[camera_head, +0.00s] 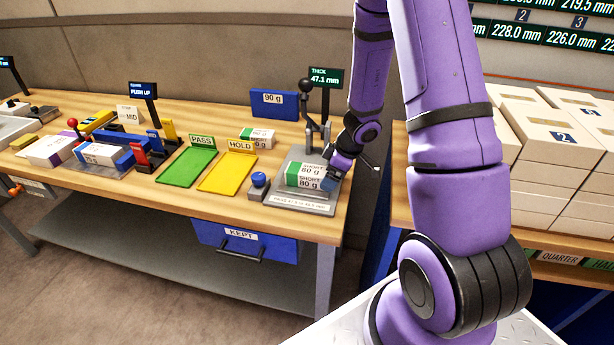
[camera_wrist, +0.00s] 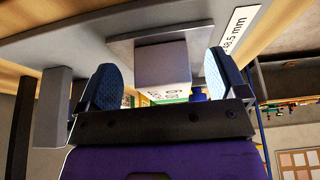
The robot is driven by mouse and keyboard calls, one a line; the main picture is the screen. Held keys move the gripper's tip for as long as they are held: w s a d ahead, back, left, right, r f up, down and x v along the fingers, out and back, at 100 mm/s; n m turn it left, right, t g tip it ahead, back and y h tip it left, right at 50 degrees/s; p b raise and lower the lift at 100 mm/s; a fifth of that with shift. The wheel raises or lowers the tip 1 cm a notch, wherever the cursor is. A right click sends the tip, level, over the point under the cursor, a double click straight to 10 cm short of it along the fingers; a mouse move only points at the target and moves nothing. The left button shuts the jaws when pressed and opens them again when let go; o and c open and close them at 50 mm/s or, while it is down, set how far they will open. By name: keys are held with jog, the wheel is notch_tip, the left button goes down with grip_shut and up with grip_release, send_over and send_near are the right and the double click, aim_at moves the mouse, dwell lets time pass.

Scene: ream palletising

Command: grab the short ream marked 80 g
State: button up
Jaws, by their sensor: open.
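The short ream (camera_head: 306,176), green and white and marked SHORT 80 g, lies on the grey plate of the thickness gauge (camera_head: 280,198). In the wrist view its plain end (camera_wrist: 163,62) faces me, with part of the printed label below. My gripper (camera_head: 335,172) is at the ream's right end. In the wrist view my gripper (camera_wrist: 162,76) is open, with one blue-padded finger on each side of the ream. Gaps show between the pads and the ream. The far finger is partly hidden in the head view.
The gauge post (camera_head: 311,110) stands behind the ream; its display (camera_head: 328,77) reads THICK 47.1 mm. A blue button box (camera_head: 259,186) is left of the plate. Yellow HOLD (camera_head: 228,172) and green PASS (camera_head: 187,167) mats lie further left. Another ream (camera_head: 257,137) sits behind HOLD.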

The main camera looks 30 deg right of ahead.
aim_at(311, 170)
jog(key=w+a, duration=0.4)
jog(key=shift+w+a, duration=0.1)
jog(key=shift+w+a+f, duration=0.1)
jog(key=shift+f, duration=0.45)
jog(key=c, duration=1.2)
jog(key=shift+c, duration=0.2)
jog(key=shift+r, duration=0.2)
